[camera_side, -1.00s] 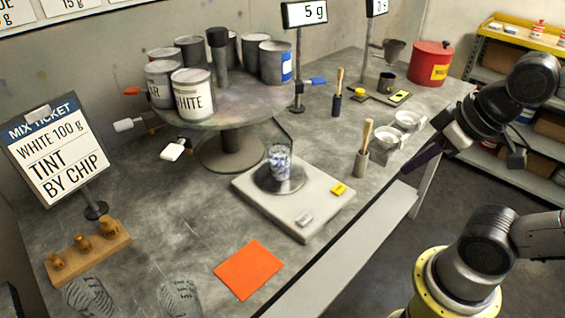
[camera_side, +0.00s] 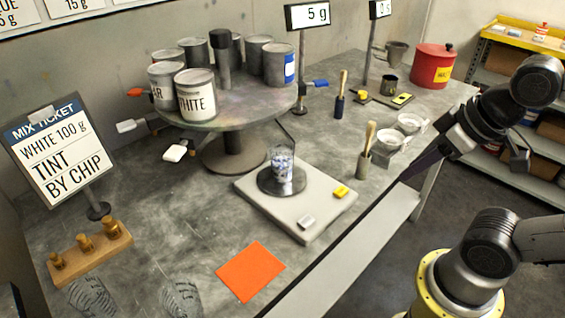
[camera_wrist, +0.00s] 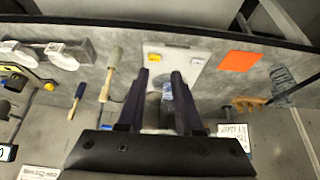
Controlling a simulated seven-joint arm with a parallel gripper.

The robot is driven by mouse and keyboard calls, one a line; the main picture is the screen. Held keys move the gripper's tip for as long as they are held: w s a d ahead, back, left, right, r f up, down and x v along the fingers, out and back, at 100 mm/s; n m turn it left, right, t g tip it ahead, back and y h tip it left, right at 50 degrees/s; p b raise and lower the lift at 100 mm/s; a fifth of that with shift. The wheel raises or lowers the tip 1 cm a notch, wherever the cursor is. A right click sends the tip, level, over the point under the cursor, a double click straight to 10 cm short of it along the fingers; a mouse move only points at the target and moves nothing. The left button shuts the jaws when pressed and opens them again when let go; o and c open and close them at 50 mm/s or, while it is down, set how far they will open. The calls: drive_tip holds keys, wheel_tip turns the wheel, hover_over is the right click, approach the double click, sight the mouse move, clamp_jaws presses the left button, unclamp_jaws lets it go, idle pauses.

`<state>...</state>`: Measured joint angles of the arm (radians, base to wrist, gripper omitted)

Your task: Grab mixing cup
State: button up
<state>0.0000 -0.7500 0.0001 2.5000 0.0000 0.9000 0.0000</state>
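A clear mixing cup (camera_side: 281,160) with blue-grey markings stands upright on the round dark pan of a scale (camera_side: 311,222). In the wrist view the cup (camera_wrist: 167,91) shows partly, in the gap between my fingers and beyond them. My gripper (camera_side: 408,174) is at the right, past the table's front edge and well apart from the cup. In the wrist view the two dark fingers of my gripper (camera_wrist: 161,74) are spread, with nothing held between them.
A turntable (camera_side: 235,105) carries several paint cans behind the scale. A brush in a holder (camera_side: 364,155) and small white bowls (camera_side: 392,140) stand right of the scale. An orange sheet (camera_side: 250,271) lies in front. A display (camera_side: 307,15) reads 5 g. A weight block (camera_side: 90,250) sits left.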

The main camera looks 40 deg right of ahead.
drive_tip(key=o, duration=1)
drive_tip(key=shift+c, duration=0.2)
drive_tip(key=w+a+r+n, duration=0.1)
drive_tip(key=w+r+n, duration=0.2)
drive_tip(key=w+r, duration=0.25)
drive_tip(key=n+g+y, duration=0.1)
drive_tip(key=n+y, duration=0.1)
hover_over(293, 150)
drive_tip(key=s+d, duration=0.1)
drive_tip(key=s, duration=0.2)
wheel_tip(293, 150, down, 2)
drive_tip(key=shift+g, duration=0.3)
drive_tip(key=x, duration=0.9)
drive_tip(key=shift+d+f, duration=0.2)
drive_tip(key=shift+d, duration=0.05)
drive_tip(key=shift+w+x, duration=0.15)
drive_tip(key=shift+x, duration=1.3)
drive_tip(key=shift+w+x, duration=0.15)
drive_tip(key=shift+x, duration=1.35)
